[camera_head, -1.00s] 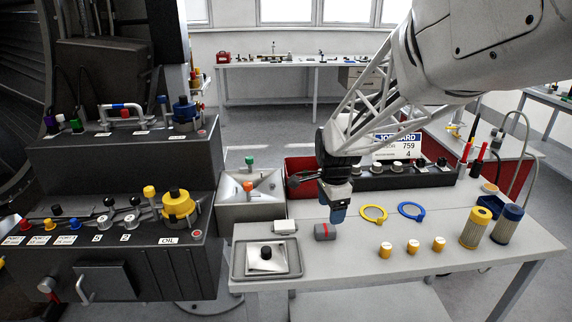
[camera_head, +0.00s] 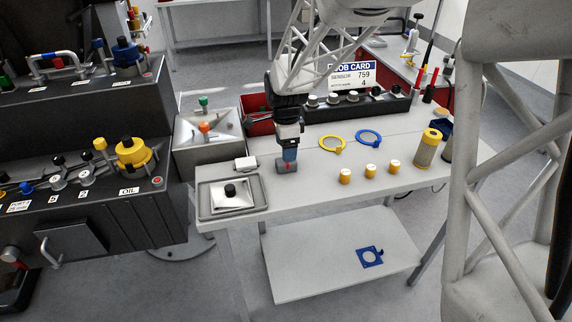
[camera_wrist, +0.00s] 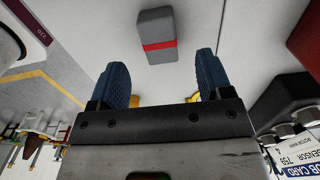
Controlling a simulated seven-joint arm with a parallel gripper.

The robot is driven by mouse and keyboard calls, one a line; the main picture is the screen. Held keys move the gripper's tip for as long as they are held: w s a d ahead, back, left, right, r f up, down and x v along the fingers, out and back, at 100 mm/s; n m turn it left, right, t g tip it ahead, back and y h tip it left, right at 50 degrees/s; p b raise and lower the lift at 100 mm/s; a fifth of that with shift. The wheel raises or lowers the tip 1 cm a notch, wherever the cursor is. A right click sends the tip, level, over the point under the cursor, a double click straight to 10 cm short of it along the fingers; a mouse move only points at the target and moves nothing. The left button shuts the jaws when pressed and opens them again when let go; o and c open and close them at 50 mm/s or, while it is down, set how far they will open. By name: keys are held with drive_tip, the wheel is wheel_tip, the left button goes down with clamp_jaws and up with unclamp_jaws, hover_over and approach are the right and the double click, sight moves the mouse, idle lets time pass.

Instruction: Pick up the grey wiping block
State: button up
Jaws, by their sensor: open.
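I cannot tell the exact height left between fingertips and block.
Left of the block are a small white box (camera_head: 246,163) and a grey tray (camera_head: 206,211) with a black-knobbed piece. Yellow (camera_head: 332,144) and blue (camera_head: 368,137) rings lie to the right, with small yellow-and-white cylinders (camera_head: 345,176). A red bin (camera_head: 256,104) and black rack stand behind.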

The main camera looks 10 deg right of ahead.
sight(286, 164)
drive_tip(key=shift+f, duration=0.25)
drive_tip(key=shift+f, duration=2.65)
drive_tip(key=c, duration=1)
drive_tip(key=shift+r, duration=0.2)
